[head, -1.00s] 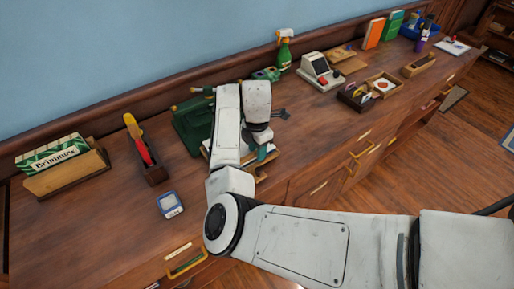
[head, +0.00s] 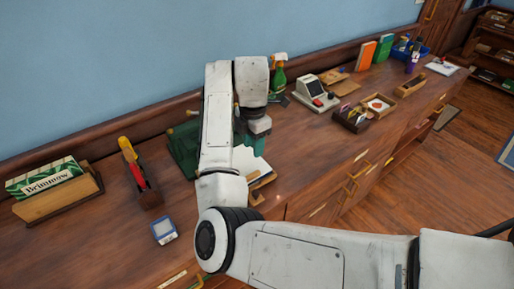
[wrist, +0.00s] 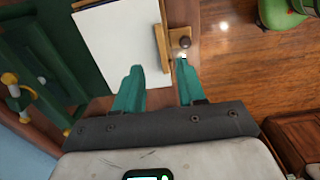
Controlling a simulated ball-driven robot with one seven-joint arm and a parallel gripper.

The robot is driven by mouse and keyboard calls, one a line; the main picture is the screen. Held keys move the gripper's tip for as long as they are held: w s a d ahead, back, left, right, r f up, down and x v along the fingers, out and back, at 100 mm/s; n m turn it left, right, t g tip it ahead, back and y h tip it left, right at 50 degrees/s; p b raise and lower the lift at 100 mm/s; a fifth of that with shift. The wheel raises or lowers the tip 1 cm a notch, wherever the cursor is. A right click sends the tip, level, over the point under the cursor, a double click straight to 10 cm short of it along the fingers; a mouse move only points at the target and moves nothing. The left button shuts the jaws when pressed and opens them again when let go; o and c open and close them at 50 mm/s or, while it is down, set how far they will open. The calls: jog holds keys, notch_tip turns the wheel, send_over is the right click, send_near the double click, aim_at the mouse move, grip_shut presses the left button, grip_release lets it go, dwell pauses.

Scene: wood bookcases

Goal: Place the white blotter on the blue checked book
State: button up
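A flat white sheet (head: 250,162) lies on the counter beside the green press-like machine (head: 185,150). It also shows in the wrist view (wrist: 118,40); whether it is the white blotter I cannot tell. A wooden strip with a round knob (wrist: 184,42) runs along its edge. A small blue-edged item with a pale face (head: 164,230) lies front left. I cannot make out a blue checked book.
A boxed Brinmow carton in a wooden holder (head: 48,185) and a wooden stand with red and yellow items (head: 138,170) are at left. A spray bottle (head: 278,78), a cash register (head: 313,92) and small wooden trays (head: 365,110) stand to the right. The front-left counter has bare room.

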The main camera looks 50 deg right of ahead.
jog(key=shift+r, duration=0.15)
jog(key=s+d+f+m+h, duration=0.2)
jog(key=s+f+m+h, duration=0.2)
jog(key=s+f+m, duration=0.5)
jog(key=s+a+f+m+y, duration=0.2)
jog(key=s+a+f+m, duration=0.1)
jog(key=s+a, duration=0.5)
jog(key=s+a+f+m+t+y, duration=0.1)
jog(key=s+a+f+m, duration=0.2)
jog(key=s+a, duration=0.6)
notch_tip(320, 180, down, 2)
jog(key=shift+s+y, duration=0.2)
jog(key=shift+y, duration=0.2)
